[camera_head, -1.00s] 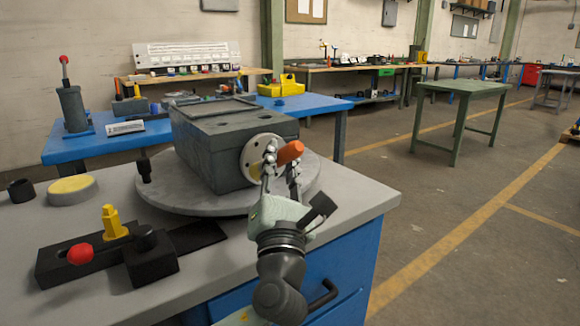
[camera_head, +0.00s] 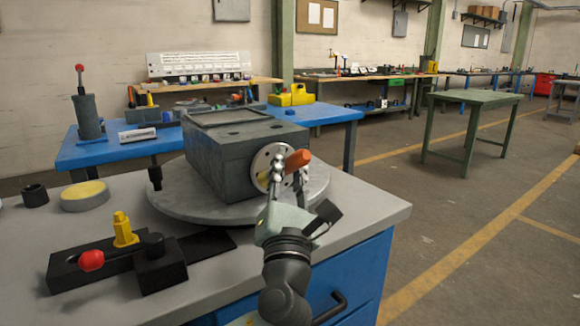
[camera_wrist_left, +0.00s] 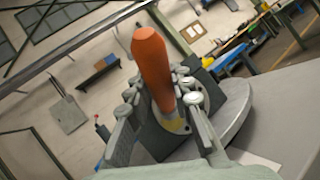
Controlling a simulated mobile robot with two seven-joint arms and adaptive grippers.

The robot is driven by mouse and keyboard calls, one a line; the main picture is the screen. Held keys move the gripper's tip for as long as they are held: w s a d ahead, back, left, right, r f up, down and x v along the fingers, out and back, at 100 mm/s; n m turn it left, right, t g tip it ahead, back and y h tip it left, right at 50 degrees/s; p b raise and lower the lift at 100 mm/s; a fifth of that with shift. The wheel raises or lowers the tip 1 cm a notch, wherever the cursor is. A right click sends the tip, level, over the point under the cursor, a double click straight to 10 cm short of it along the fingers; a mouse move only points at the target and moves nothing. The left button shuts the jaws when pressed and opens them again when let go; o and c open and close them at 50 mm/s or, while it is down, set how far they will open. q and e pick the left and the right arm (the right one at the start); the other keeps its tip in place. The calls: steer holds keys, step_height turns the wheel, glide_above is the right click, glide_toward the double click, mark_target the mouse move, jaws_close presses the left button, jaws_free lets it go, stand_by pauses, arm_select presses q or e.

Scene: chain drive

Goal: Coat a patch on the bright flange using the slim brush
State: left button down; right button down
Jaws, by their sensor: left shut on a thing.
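The bright flange (camera_head: 262,163) is a round pale plate with bolt holes on the end face of a dark grey box-shaped housing (camera_head: 222,165). My left gripper (camera_head: 289,172) is in front of it, shut on the slim brush (camera_head: 298,160), of which the orange handle shows. In the left wrist view the orange handle (camera_wrist_left: 153,65) rises between the fingers (camera_wrist_left: 160,105). A yellow area shows low at the flange, beside the fingers; I cannot tell whether it is brush or coating. The bristle end and any contact are partly hidden. My right gripper is not in view.
The housing stands on a round grey turntable (camera_head: 180,205) on a grey bench top (camera_head: 350,208). To the left are a black fixture with a red knob (camera_head: 91,260), a yellow-topped disc (camera_head: 84,195) and a black cup (camera_head: 35,195). The bench's right end is clear.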

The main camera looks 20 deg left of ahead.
arm_select(q)
steer(key=shift+w+a, duration=0.2)
steer(key=shift+w+d, duration=0.2)
steer(key=shift+w, duration=0.1)
steer(key=shift+w+d+p, duration=1.2)
steer(key=shift+w+d, duration=0.65)
steer(key=shift+w, duration=0.6)
steer(key=shift+s+a, duration=1.05)
steer(key=shift+s, duration=0.35)
steer(key=shift+s+a, duration=1.05)
steer(key=shift+s, duration=0.3)
steer(key=shift+s+r, duration=0.1)
steer(key=shift+r, duration=0.7)
steer(key=shift+w+d, duration=2.5)
steer(key=shift+w, duration=0.75)
steer(key=shift+s+a, duration=0.85)
steer(key=shift+s, duration=0.2)
steer(key=shift+s+a, duration=0.8)
steer(key=shift+s, duration=0.25)
steer(key=shift+s+a, duration=0.85)
steer(key=shift+s, duration=0.2)
